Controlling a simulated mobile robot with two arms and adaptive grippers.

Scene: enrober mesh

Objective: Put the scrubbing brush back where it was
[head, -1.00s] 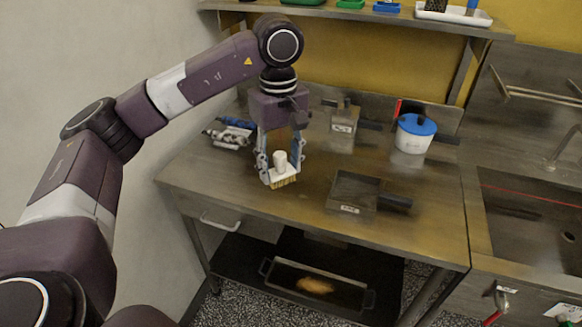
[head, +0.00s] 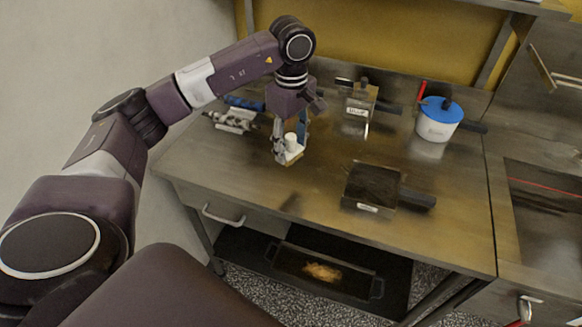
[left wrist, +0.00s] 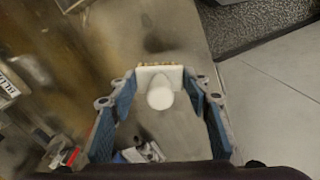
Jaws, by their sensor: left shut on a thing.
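The scrubbing brush (head: 291,141) has a white block, a white knob handle and tan bristles. My left gripper (head: 288,151) points down over the left part of the steel table and is shut on the brush, with one finger on either side. In the left wrist view the brush (left wrist: 160,92) sits between the blue-padded fingertips, knob toward the camera, with a strip of bristles showing at its far edge. The brush is low over the tabletop; I cannot tell whether the bristles touch it. My right gripper is not in view.
The steel table (head: 250,185) is bare in front of the brush. Metal and blue items (head: 238,117) lie behind it to the left. A small labelled box (head: 357,108), a blue-lidded pot (head: 438,122) and a dark square pan (head: 372,186) stand to the right.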

